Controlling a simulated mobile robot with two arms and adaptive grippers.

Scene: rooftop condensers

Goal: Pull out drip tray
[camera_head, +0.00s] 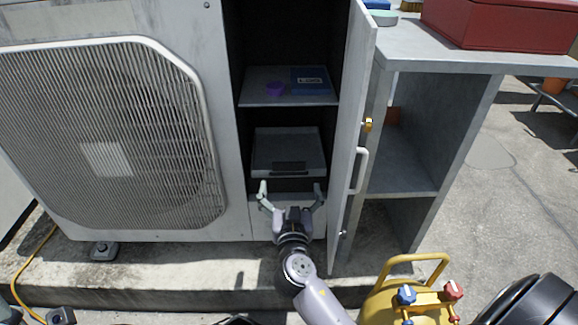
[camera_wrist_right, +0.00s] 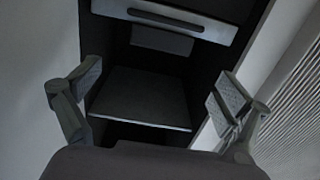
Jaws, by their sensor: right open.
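The drip tray (camera_head: 288,147) is a flat grey tray with a dark slot along its front. It sits low inside the open cabinet of the condenser unit, below a shelf. My right gripper (camera_head: 291,190) is open and empty just in front of and below the tray's front edge, apart from it. The right wrist view seems turned over; its spread fingers (camera_wrist_right: 157,85) frame the dark cabinet interior, and a pale slotted front (camera_wrist_right: 165,18), likely the tray's, shows at the top. My left gripper is not in view.
The open door (camera_head: 349,130) with its handle stands close right of my right gripper. The fan grille (camera_head: 105,140) is left.

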